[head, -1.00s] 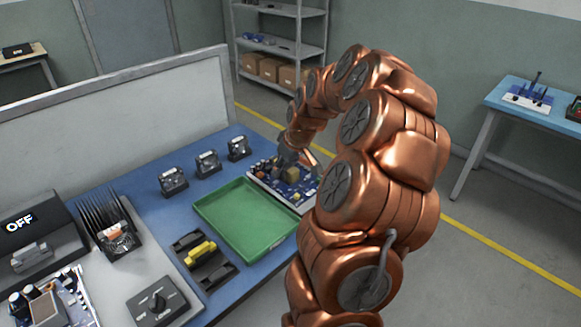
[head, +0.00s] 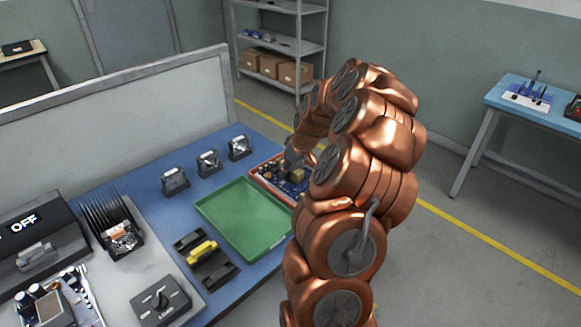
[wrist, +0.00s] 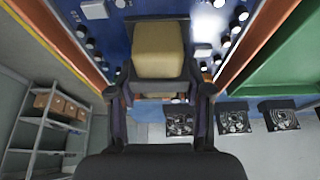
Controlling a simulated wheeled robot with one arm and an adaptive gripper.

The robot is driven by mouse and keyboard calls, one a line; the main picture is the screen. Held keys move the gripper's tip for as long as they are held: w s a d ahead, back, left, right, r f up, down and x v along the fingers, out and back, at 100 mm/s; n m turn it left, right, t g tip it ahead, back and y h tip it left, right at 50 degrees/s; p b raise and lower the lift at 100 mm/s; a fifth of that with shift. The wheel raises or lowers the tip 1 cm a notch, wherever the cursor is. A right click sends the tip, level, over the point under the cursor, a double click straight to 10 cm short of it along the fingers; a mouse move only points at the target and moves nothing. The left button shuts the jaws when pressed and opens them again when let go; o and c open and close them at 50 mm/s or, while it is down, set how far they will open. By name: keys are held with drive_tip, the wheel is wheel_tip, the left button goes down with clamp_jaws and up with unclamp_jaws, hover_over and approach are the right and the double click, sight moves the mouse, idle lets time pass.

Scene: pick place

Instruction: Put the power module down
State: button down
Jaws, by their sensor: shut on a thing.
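In the wrist view the blue board (wrist: 215,40) fills the top, with orange walls (wrist: 262,42) on both sides. My gripper (head: 290,162) is shut on the board's tan block (wrist: 158,50), with one finger on each side. My arm hides the board's right part in the head view. Whether its underside fully touches the tray floor is hidden.
A green tray (head: 240,222) stands just left of the orange one. Several black devices (head: 208,162) stand behind it. A black fixture with a yellow part (head: 203,250), a knob box (head: 160,302) and a finned black part (head: 112,225) are at the left.

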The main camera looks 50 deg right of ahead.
sight(301, 172)
drive_tip(key=shift+f, duration=0.1)
drive_tip(key=shift+c, duration=2.4)
unclamp_jaws()
drive_tip(key=b+v, duration=0.2)
drive_tip(key=v, duration=1)
drive_tip(key=shift+a, duration=0.1)
drive_tip(key=s+a+r+n+g+y, duration=0.1)
drive_tip(key=s+a, duration=0.1)
drive_tip(key=a, duration=1.1)
drive_tip(key=s+a+r+n+g, duration=0.1)
drive_tip(key=s+a, duration=0.1)
drive_tip(key=a, duration=1)
drive_tip(key=s+a+f+g, duration=0.1)
drive_tip(key=s+a, duration=0.3)
drive_tip(key=s, duration=0.3)
drive_tip(key=s+a+f+m+g, duration=0.1)
drive_tip(key=s+a+f, duration=0.1)
drive_tip(key=s+a, duration=0.2)
drive_tip(key=s+a+f+g+h, duration=0.1)
drive_tip(key=s+a, duration=0.3)
drive_tip(key=s, duration=0.6)
drive_tip(key=shift+s+f+m+g, duration=0.25)
drive_tip(key=shift+s+m+g, duration=0.15)
drive_tip(key=shift+g, duration=0.2)
